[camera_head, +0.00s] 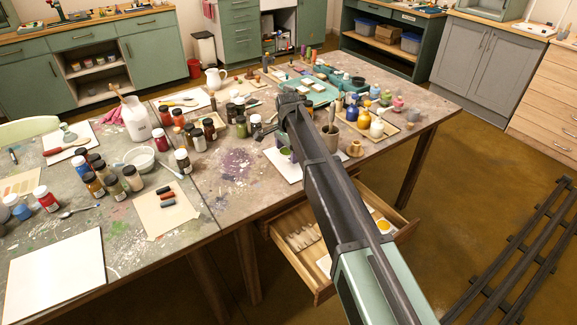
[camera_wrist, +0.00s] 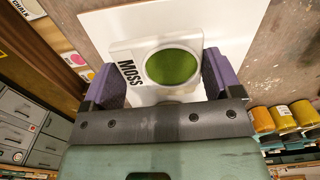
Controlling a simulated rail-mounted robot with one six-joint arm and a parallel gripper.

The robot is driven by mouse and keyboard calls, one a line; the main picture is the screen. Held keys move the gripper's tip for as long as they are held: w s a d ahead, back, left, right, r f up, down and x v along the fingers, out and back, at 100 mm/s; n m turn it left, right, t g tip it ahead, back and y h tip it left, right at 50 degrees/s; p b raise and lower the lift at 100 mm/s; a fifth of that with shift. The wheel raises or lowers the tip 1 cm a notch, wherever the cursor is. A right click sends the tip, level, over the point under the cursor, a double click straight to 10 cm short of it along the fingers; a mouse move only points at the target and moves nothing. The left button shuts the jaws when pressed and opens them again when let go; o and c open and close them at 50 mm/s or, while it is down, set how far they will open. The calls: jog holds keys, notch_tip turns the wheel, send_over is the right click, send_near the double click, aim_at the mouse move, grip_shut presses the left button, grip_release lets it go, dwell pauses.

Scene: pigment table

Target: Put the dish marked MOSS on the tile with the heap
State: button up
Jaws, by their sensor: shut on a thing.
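The dish marked MOSS (camera_wrist: 130,48) is a white square dish with a round well of green. In the wrist view it lies between the purple fingers of my gripper (camera_wrist: 164,85), which is shut on it. Behind and below it is a plain white tile (camera_wrist: 232,22); I cannot tell whether the dish touches it. In the head view the white tile (camera_head: 272,153) lies on the right table near its front edge, partly hidden by my arm. No heap shows on the visible part of this tile.
An open drawer (camera_head: 290,262) juts out below the table front; a label reading CHALK (camera_wrist: 20,10) shows beside it in the wrist view. Bare paint-stained tabletop (camera_head: 232,170) lies left of the tile.

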aim_at(288, 152)
notch_tip(288, 152, down, 4)
jog(key=b, duration=0.3)
jog(key=shift+f, duration=0.15)
jog(key=shift+r+p, duration=0.3)
jog(key=shift+r, duration=0.05)
jog(key=shift+f, duration=0.25)
jog(key=o, duration=0.8)
notch_tip(288, 152, up, 13)
jog(key=p, duration=1.2)
jog(key=shift+f, duration=0.1)
jog(key=shift+f, duration=0.15)
